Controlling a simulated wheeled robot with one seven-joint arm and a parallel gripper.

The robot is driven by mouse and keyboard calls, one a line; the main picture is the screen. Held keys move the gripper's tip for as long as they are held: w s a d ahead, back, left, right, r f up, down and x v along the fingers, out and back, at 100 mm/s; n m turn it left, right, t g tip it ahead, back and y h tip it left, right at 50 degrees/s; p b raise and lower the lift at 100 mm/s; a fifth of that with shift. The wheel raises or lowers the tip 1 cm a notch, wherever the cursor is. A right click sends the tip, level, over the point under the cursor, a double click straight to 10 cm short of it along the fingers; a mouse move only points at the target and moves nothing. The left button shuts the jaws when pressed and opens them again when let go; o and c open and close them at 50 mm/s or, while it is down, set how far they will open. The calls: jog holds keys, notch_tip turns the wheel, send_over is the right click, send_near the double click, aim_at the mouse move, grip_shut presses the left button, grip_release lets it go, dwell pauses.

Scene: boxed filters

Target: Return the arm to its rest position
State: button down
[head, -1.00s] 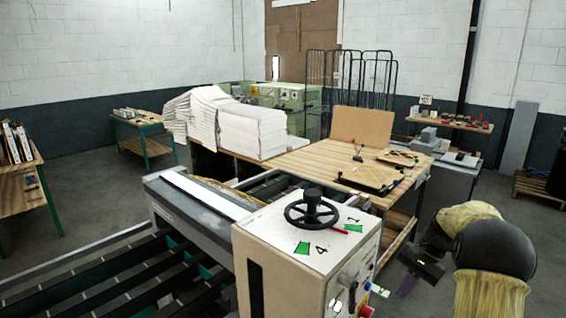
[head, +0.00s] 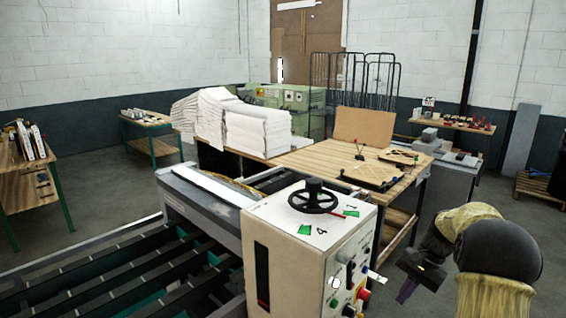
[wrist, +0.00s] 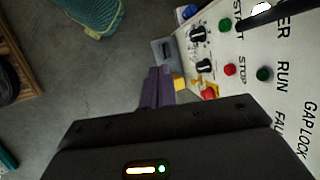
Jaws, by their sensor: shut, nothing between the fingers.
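My arm shows at the lower right of the head view, bent, with yellowish covers and a dark joint. My gripper (head: 406,291) hangs at its end, pointing down and left, to the right of the machine's control box. In the wrist view its purple fingers (wrist: 157,88) are together with nothing between them. The control panel (wrist: 250,70) with its knobs and buttons lies right of the fingers in the wrist view. The fingers appear apart from it, though the exact gap is hard to tell.
The white control box (head: 310,245) with a black handwheel (head: 313,197) stands left of my gripper. A wooden table (head: 322,160) with a black tray is behind it. Grey floor (wrist: 75,75) is open beside the gripper.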

jog(key=s+a+f+n+t+h+b, duration=0.1)
jog(key=s+a+f+n+h+b, duration=0.1)
jog(key=s+a+n, duration=0.2)
jog(key=s+a+f+n+t+h+b, duration=0.1)
jog(key=s+a+f+n+t+h, duration=0.1)
jog(key=s+a, duration=0.9)
jog(key=s+f+n, duration=0.1)
jog(key=s+n, duration=0.1)
jog(key=s, duration=0.3)
jog(key=shift+a+n+t+h+b, duration=0.2)
jog(key=shift+n+t+h+b, duration=0.1)
jog(key=shift+b, duration=0.1)
jog(key=shift+f, duration=0.1)
